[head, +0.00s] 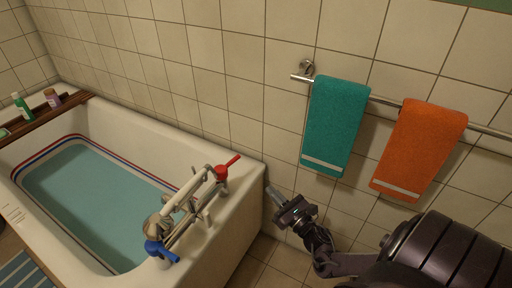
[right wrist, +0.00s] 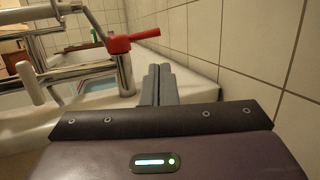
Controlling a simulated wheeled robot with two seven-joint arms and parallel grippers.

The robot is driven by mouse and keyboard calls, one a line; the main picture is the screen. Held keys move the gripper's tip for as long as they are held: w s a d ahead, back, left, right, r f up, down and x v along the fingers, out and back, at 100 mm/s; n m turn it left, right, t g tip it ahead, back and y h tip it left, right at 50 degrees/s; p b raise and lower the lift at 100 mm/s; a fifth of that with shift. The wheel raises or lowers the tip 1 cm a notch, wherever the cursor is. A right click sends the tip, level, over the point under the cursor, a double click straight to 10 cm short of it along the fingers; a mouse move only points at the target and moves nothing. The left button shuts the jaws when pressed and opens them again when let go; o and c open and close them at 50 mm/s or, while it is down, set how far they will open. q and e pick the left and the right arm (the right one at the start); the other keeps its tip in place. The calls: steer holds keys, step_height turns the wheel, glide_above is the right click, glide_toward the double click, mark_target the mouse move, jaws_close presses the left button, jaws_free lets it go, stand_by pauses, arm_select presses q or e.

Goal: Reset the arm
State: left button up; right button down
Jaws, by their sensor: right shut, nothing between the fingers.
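My right gripper (head: 271,190) is at the tap end of the bathtub (head: 252,185), between the tub's corner and the tiled wall. Its fingers are shut with nothing between them. The fingers also show in the right wrist view (right wrist: 159,84), held together and pointing toward the tub rim. The red tap handle (head: 228,166) is up and left of the fingers in the head view. It also shows in the right wrist view (right wrist: 132,40), left of the fingers and apart from them. My left gripper is in neither view.
The tub holds bluish water (head: 95,200). A mixer tap with a blue handle (head: 161,252) stands on its near end. A teal towel (head: 335,125) and an orange towel (head: 418,148) hang on a wall rail (head: 490,131). A wooden rack (head: 40,117) with bottles spans the far end.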

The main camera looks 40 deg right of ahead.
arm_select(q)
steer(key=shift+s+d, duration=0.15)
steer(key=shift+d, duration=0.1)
arm_select(e)
steer(key=shift+s, duration=0.15)
